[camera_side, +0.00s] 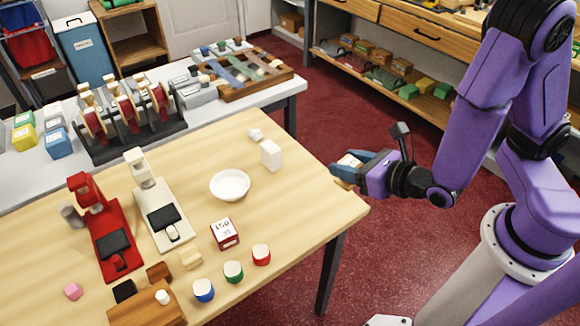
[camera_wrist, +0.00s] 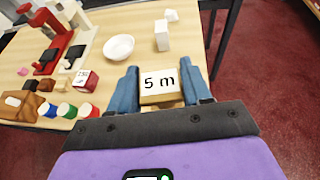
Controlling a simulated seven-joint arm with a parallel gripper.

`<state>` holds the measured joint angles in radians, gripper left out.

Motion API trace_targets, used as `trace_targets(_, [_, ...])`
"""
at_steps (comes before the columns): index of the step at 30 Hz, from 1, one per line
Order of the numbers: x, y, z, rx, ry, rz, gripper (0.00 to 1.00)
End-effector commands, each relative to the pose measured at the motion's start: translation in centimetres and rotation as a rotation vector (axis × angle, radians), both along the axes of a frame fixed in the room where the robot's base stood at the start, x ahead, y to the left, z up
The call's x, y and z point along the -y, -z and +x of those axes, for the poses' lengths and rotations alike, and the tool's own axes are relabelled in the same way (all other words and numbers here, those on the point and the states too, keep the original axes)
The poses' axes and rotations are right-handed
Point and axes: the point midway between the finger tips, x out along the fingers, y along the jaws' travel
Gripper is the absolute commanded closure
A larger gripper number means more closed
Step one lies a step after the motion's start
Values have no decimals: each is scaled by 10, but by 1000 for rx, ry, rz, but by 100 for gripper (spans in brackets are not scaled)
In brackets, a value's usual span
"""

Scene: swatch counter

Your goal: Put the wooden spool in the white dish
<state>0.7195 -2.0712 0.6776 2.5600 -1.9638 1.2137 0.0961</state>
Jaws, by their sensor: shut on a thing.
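My gripper (camera_side: 345,172) is shut on the wooden spool (camera_side: 349,161), a tan wooden piece with a white face. In the wrist view the spool (camera_wrist: 159,85) sits between the blue fingers of my gripper (camera_wrist: 160,92), and its white face reads "5 m". My gripper holds it in the air around the table's right edge, to the right of the dish and apart from it. The white dish (camera_side: 230,186) is a shallow round bowl on the wooden table, and it looks empty. It also shows in the wrist view (camera_wrist: 118,47), up and left of the spool.
White blocks (camera_side: 271,154) stand right of the dish. A red labelled box (camera_side: 225,234) and blue, green and red pots (camera_side: 233,271) lie in front of it. A white machine (camera_side: 165,220) and a red one (camera_side: 113,240) stand left. The table (camera_side: 310,205) is clear between dish and right edge.

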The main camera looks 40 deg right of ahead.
Motion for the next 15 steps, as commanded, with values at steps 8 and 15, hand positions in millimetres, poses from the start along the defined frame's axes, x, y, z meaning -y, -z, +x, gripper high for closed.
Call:
trace_targets(8, [-9, -1, 11, 0, 12, 2, 82])
trace_targets(15, [-32, -2, 39, -3, 41, 3, 82])
